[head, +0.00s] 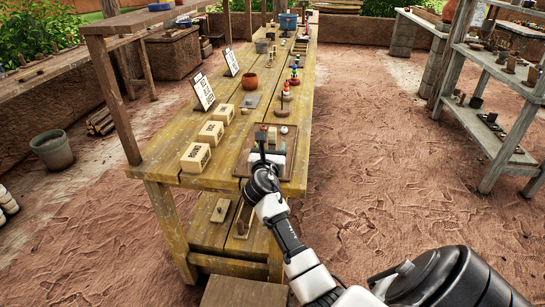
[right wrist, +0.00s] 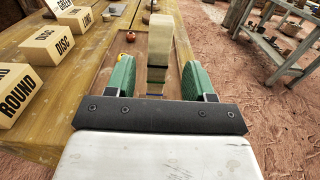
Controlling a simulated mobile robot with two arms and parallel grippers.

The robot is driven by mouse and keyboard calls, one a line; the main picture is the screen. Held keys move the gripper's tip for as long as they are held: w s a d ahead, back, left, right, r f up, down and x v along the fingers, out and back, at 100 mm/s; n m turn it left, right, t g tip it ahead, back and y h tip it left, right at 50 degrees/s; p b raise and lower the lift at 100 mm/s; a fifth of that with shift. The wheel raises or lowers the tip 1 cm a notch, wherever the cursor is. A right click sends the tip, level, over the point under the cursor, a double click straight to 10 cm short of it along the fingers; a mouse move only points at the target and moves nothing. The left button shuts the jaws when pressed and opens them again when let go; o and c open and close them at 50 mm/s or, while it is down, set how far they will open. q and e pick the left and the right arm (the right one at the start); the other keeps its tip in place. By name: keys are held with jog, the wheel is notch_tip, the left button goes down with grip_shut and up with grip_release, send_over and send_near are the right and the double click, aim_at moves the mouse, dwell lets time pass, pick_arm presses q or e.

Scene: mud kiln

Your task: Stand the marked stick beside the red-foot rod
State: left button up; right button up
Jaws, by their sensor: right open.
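My right gripper (head: 264,160) is over the brown tray (head: 291,160) at the near end of the long table. In the right wrist view the right gripper (right wrist: 160,84) is open, its green fingers apart. A pale stick-like block (right wrist: 159,40) shows between and beyond the fingers, with a darker band below it and a thin blue line lower down. I cannot tell whether this is the marked stick. A small orange-red piece (right wrist: 130,37) lies beyond, left of the block. I cannot surely pick out the red-foot rod. My left gripper is not in view.
Lettered blocks (head: 196,156) line the table's left side, with sign boards (head: 203,92) and an orange-brown pot (head: 249,81) farther back. Slim coloured pieces (head: 294,76) stand along the right side. A shelf rack (head: 495,90) stands right across open floor.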

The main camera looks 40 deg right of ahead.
aim_at(272, 142)
jog(key=shift+w+d+r, duration=0.2)
jog(key=shift+w+d, duration=0.05)
jog(key=shift+d, duration=0.05)
jog(key=x, duration=0.4)
jog(key=shift+w+d+r, duration=0.15)
jog(key=shift+w+r, duration=0.05)
jog(key=shift+w, duration=0.05)
grip_shut()
